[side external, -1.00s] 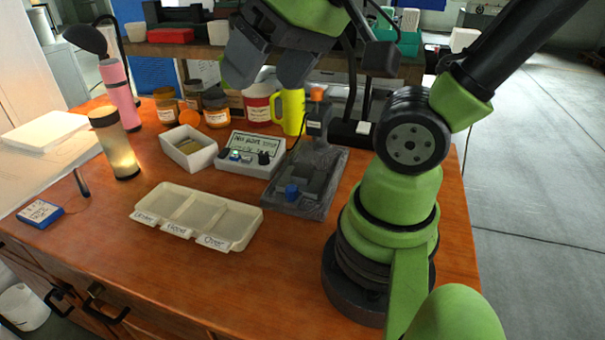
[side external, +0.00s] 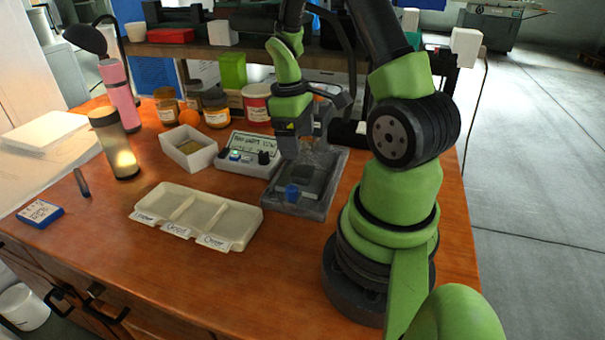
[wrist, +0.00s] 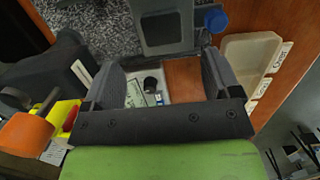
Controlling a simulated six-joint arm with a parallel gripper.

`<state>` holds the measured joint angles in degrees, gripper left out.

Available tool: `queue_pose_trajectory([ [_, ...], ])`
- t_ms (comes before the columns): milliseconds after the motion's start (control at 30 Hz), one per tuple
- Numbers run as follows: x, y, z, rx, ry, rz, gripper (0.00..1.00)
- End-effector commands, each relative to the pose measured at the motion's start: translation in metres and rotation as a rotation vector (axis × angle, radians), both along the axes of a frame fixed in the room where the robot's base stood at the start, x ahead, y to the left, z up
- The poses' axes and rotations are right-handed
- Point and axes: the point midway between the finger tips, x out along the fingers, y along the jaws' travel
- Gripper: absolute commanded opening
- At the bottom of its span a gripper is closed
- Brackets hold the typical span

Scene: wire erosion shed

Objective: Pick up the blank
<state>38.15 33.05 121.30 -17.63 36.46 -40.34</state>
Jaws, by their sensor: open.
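No single blank can be clearly made out. The small white open box (side external: 190,153) in the side view holds something flat and tan (side external: 187,147), perhaps the blanks, too small to tell. My gripper (side external: 303,150) points down over the grey gauge fixture (side external: 320,188), to the right of the white box. In the wrist view my gripper (wrist: 163,66) shows two dark fingers apart, with nothing between the tips. Past them are the fixture's grey block (wrist: 165,28) and the display unit (wrist: 150,90). The white box is not clearly seen there.
A cream three-compartment tray (side external: 195,215) with labels stands in front, its compartments looking empty. The display unit (side external: 246,155) stands between box and fixture.

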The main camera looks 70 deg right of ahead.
Motion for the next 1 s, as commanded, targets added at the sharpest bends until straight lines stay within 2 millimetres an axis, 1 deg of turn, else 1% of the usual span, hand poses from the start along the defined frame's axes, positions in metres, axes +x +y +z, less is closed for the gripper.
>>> queue_pose_trajectory([
  [33, -0.002, 0.001, -0.008, 0.003, 0.005, 0.0, 0.83],
  [100, -0.002, 0.001, -0.015, 0.003, 0.003, -0.001, 0.83],
  [267, -0.005, 0.002, -0.027, 0.003, 0.003, -0.001, 0.83],
  [400, -0.01, 0.004, -0.049, 0.005, 0.004, -0.002, 0.83],
  [500, -0.011, 0.003, -0.062, 0.002, 0.003, -0.001, 0.83],
  [633, -0.012, 0.003, -0.07, 0.001, 0.0, -0.002, 0.83],
  [833, -0.011, 0.003, -0.07, 0.0, -0.002, -0.002, 0.83],
  [867, -0.011, 0.003, -0.07, 0.0, -0.002, -0.002, 0.81],
  [900, -0.011, 0.003, -0.07, 0.0, -0.002, -0.002, 0.71],
  [967, -0.011, 0.003, -0.07, 0.0, -0.002, -0.002, 0.58],
  [1000, -0.011, 0.003, -0.07, 0.0, -0.002, -0.002, 0.48],
])
